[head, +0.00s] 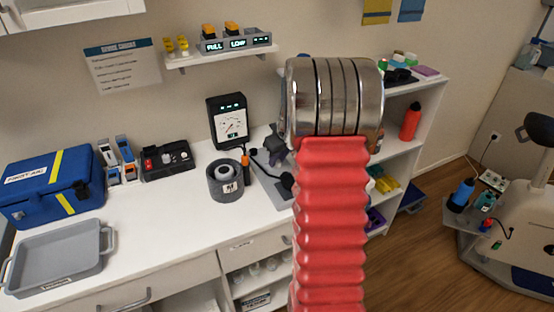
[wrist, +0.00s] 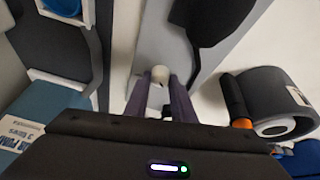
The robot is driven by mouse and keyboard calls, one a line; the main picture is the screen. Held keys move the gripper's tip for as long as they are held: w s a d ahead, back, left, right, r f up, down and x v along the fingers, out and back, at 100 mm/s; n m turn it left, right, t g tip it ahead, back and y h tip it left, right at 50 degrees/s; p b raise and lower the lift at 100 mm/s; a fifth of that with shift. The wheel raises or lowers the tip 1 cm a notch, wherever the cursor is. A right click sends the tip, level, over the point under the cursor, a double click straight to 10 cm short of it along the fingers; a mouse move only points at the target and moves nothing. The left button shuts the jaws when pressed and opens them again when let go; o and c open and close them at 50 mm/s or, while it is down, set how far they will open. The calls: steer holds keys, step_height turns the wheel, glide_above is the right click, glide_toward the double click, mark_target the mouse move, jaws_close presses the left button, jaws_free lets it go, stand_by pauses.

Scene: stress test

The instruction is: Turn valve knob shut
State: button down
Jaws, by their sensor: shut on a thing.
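My gripper (wrist: 161,82) shows in the wrist view with its two purple-grey fingers reaching forward. They are shut on a small pale, round-ended piece, which looks like the valve knob (wrist: 160,73). It stands over a light grey base plate (wrist: 163,45). I cannot tell how far the knob is turned. In the head view the grey base plate (head: 278,193) with black parts on it lies on the white counter, partly behind my red-sleeved arm. The fingers and the knob are hidden or too small to make out there.
A grey cylindrical holder (head: 226,182) with an orange-handled tool stands left of the base plate. A black gauge (head: 229,122) stands behind it. A blue first aid box (head: 40,192) and a grey tray (head: 60,255) are at the left. The counter's middle is clear.

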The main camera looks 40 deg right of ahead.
stand_by(0.3)
steer(key=shift+a+m, duration=0.1)
steer(key=shift+m, duration=0.6)
steer(key=shift+w+m+h, duration=0.15)
steer(key=shift+m+h, duration=0.55)
steer(key=shift+m, duration=0.6)
steer(key=shift+w+a+f+m+g+h, duration=0.15)
steer(key=shift+m+g+h, duration=0.25)
steer(key=shift+m, duration=0.8)
steer(key=shift+a+r+m+g+h, duration=0.1)
steer(key=shift+m+g+h, duration=0.3)
steer(key=shift+m, duration=0.8)
steer(key=m, duration=0.1)
steer(key=m+g, duration=0.1)
steer(key=m, duration=0.1)
steer(key=m+g, duration=0.1)
steer(key=m, duration=0.1)
steer(key=shift+w+a+h, duration=0.1)
steer(key=shift+w+h, duration=0.15)
steer(key=shift+h, duration=0.05)
steer(key=m+g, duration=0.1)
steer(key=m, duration=0.2)
steer(key=shift+w+m+g, duration=0.1)
steer(key=shift+m+g, duration=0.2)
steer(key=shift+m, duration=0.1)
